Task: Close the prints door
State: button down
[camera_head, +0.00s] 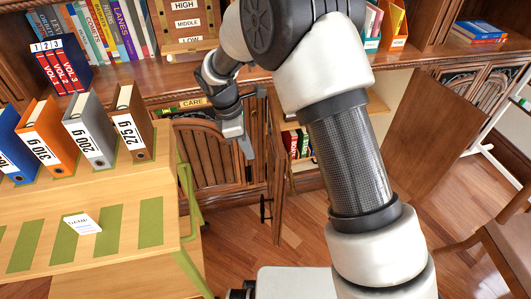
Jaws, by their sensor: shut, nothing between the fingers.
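Two cabinet doors stand open below the shelf, and I cannot read a prints label on either. The left open door (278,170) is narrow from this angle, with a black handle low on its left face. The right open door (408,132) shows a broad plain wooden face and angles out into the room. Between them is an open compartment, partly hidden by my arm. My gripper (247,150) is shut and empty, pointing down just left of the left open door. I cannot tell whether it touches that door.
A closed slatted door (207,155) is left of the gripper. Red and green books (297,143) stand inside the compartment. A wooden stand with weight-marked binders (86,130) and a green-edged side (188,200) fills the left. A chair (495,235) is at right. Wooden floor (305,218) shows between.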

jog(key=d+f+b, duration=0.2)
jog(key=d+f, duration=0.4)
jog(key=f, duration=0.3)
jog(key=shift+w+d, duration=0.2)
